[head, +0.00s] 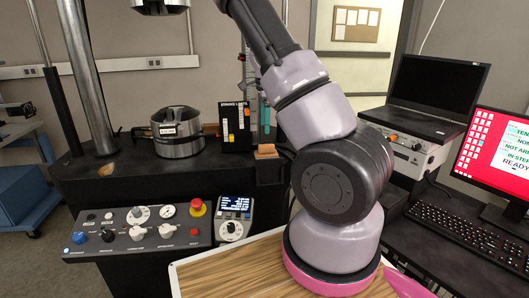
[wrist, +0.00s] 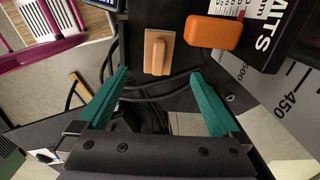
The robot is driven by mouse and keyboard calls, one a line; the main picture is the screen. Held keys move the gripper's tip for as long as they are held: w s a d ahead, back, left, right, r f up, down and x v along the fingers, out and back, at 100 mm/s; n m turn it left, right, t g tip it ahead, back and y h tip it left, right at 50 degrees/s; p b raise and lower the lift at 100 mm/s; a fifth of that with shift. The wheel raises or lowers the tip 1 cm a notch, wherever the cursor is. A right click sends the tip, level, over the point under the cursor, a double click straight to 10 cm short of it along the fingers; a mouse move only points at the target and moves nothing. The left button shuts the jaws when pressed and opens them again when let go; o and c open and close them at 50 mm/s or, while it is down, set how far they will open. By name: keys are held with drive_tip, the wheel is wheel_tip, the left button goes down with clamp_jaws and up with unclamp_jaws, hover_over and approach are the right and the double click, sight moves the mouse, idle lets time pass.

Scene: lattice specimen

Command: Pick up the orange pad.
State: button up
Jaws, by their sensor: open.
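The orange pad (wrist: 214,32) is a rounded orange block in the wrist view, at the top right of centre beside a black sign with white lettering. My gripper (wrist: 160,73) is open and empty, with its two teal fingers spread. The pad is beyond the fingertips and to the right of the middle of the gap, apart from both fingers. In the head view, teal fingers (head: 261,116) show beside my arm, above a small orange-tan block (head: 265,151) on the black ledge. I cannot tell whether this block is the pad.
A tan block with a raised grip (wrist: 158,53) lies left of the pad, ahead of the finger gap. Dark cables run below it. A steel cylinder (head: 178,132), control panel (head: 140,229), laptop (head: 437,85) and keyboard (head: 468,232) surround the area.

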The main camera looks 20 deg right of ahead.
hover_over(266, 152)
drive_tip(key=w, duration=0.1)
drive_tip(key=f, duration=0.5)
drive_tip(key=shift+w+d+f, duration=0.15)
drive_tip(key=shift+w+f, duration=0.05)
drive_tip(key=shift+f, duration=0.05)
drive_tip(key=f, duration=0.5)
drive_tip(key=shift+s+d+f, duration=0.1)
drive_tip(key=shift+s+d, duration=0.1)
drive_tip(key=c, duration=1.3)
wheel_tip(266, 152, up, 10)
drive_tip(key=shift+r, duration=0.1)
